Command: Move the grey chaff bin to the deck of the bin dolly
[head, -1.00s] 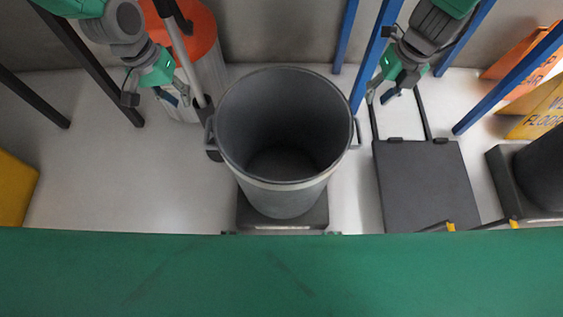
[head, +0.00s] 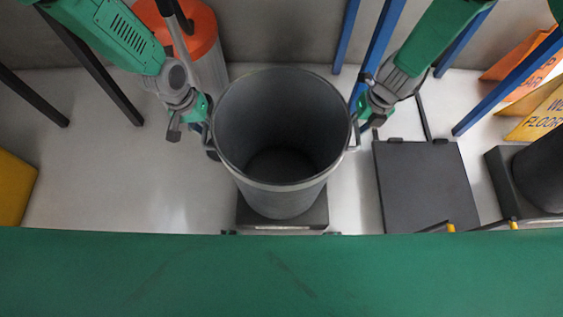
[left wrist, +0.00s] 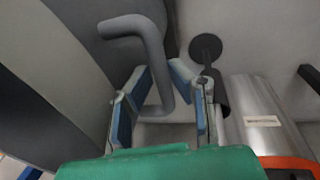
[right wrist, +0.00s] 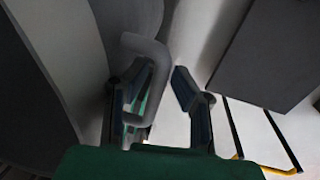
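The grey chaff bin (head: 272,197) stands upright and open on a dark low base (head: 325,209) in the middle of the head view. It has a side handle at each side. My left gripper (head: 190,125) is at its left side; in the left wrist view the open fingers (left wrist: 160,95) stand either side of the left handle (left wrist: 155,65). My right gripper (head: 362,122) is at its right side; in the right wrist view the open fingers (right wrist: 165,95) straddle the right handle (right wrist: 148,50). A flat dark deck (head: 425,185), probably the bin dolly, lies to the right.
An orange-topped metal drum (head: 205,40) with a pole stands behind left. Blue posts (head: 378,45) rise behind right. Yellow and orange floor signs (head: 540,110) and a dark bin (head: 542,165) stand far right. A green surface (head: 280,275) spans the front.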

